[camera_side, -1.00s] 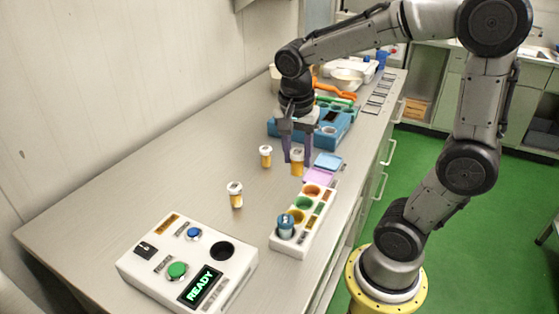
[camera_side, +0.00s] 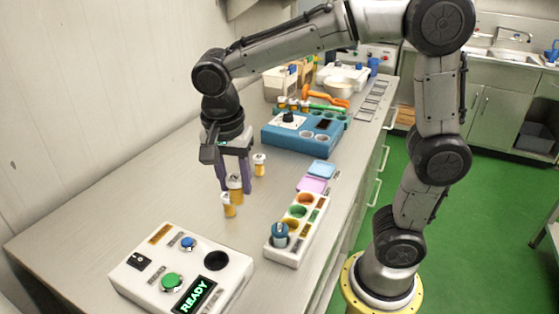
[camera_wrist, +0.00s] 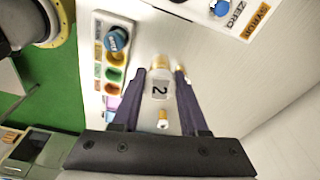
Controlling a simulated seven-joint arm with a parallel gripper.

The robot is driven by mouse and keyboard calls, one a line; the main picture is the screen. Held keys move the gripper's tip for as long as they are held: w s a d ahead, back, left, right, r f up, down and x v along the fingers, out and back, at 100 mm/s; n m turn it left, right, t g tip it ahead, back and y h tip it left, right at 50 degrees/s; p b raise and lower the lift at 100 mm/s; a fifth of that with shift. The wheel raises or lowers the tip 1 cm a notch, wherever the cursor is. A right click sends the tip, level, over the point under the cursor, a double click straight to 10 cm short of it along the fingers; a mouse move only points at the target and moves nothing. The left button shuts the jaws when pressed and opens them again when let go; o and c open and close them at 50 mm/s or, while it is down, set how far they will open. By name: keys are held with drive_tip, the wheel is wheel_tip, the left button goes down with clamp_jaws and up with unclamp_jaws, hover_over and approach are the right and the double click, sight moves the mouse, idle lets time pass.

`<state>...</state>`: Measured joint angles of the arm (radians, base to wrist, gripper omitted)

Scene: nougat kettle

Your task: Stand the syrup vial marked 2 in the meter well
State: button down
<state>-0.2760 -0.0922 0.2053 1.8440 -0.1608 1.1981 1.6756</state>
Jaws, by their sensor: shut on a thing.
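My gripper (camera_side: 234,172) is shut on an amber syrup vial (camera_side: 236,189) with a white cap, held upright above the bench. In the wrist view the vial (camera_wrist: 160,87) sits between the fingers and shows a black 2. The meter (camera_side: 152,282) is a white box at the front left, with a lit READY screen. Its well (camera_side: 216,260) is a dark, empty round hole, below and in front of my gripper. The held vial overlaps a standing vial (camera_side: 228,208) in the side view; I cannot tell their gap.
Another amber vial (camera_side: 259,166) stands behind my gripper. A white rack (camera_side: 282,255) with coloured rings holds a blue-capped vial (camera_side: 280,234) to the right. A blue device (camera_side: 285,138) stands further back. Bare bench lies between the vials and the meter.

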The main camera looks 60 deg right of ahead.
drive_tip(key=a+f+n, duration=0.3)
drive_tip(key=a, duration=0.6)
drive_tip(key=shift+s+a+f, duration=0.1)
drive_tip(key=shift+f, duration=2.8)
drive_tip(key=shift+f, duration=0.55)
drive_tip(key=c, duration=0.7)
unclamp_jaws()
wheel_tip(320, 180, up, 11)
drive_tip(key=a, duration=0.1)
drive_tip(key=shift+s+a, duration=0.25)
drive_tip(key=shift+s, duration=0.1)
drive_tip(key=shift+f, duration=0.1)
